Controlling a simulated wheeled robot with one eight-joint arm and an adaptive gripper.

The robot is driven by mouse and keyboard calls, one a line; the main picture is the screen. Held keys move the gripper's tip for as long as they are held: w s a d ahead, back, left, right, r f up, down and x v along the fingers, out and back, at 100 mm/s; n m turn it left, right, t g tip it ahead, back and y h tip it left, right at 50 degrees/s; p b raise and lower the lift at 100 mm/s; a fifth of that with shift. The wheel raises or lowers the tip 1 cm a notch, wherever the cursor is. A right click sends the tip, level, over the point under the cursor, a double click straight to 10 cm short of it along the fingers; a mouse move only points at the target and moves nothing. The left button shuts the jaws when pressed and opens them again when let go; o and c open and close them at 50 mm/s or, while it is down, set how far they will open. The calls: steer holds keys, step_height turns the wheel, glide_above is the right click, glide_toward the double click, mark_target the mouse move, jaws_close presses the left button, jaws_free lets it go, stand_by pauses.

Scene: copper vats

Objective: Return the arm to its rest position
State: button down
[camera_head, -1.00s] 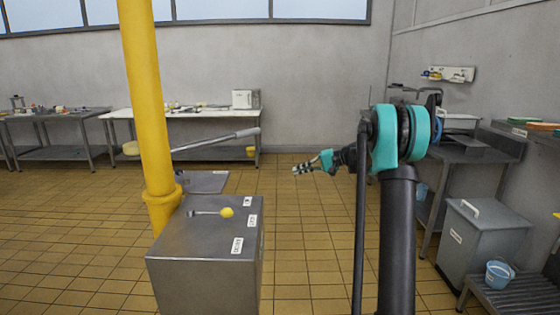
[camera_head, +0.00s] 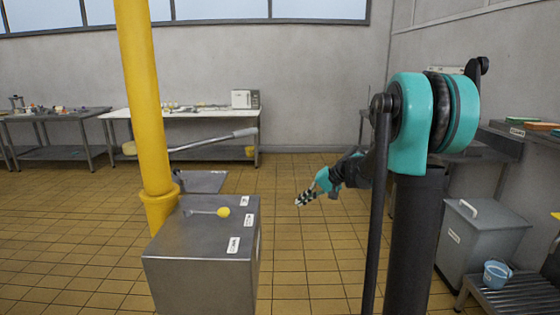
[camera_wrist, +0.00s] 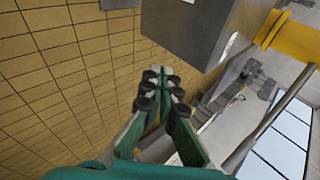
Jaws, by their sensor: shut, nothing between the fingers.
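My gripper (camera_head: 306,198) is in the middle of the head view, to the left of my teal and black arm. It hangs over the open tiled floor, tilted down to the left. It is to the right of the steel cabinet (camera_head: 200,270) and apart from it. In the wrist view my gripper (camera_wrist: 165,78) shows its fingers together with nothing between them. The cabinet's grey side (camera_wrist: 190,28) appears beyond the fingertips there. Part of my forearm is hidden behind my upper arm in the head view.
A lever with a yellow knob (camera_head: 223,212) lies on the cabinet top. A yellow post (camera_head: 148,100) and a long grey handle (camera_head: 215,140) stand at left. A grey bin (camera_head: 480,235) and a blue bucket (camera_head: 496,274) are at right. Open floor (camera_head: 300,260) lies between.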

steer(key=s+d+f+h, duration=0.3)
steer(key=s+f, duration=0.1)
steer(key=s, duration=0.6)
steer(key=s+d+f+n+t+h, duration=0.1)
steer(key=s+d+f, duration=0.3)
steer(key=s, duration=0.6)
steer(key=s+d+f+n+h, duration=0.1)
steer(key=s+d+f+h, duration=0.3)
steer(key=s, duration=0.6)
step_height(320, 180, down, 2)
steer(key=shift+f+h, duration=0.1)
steer(key=shift+h, duration=0.2)
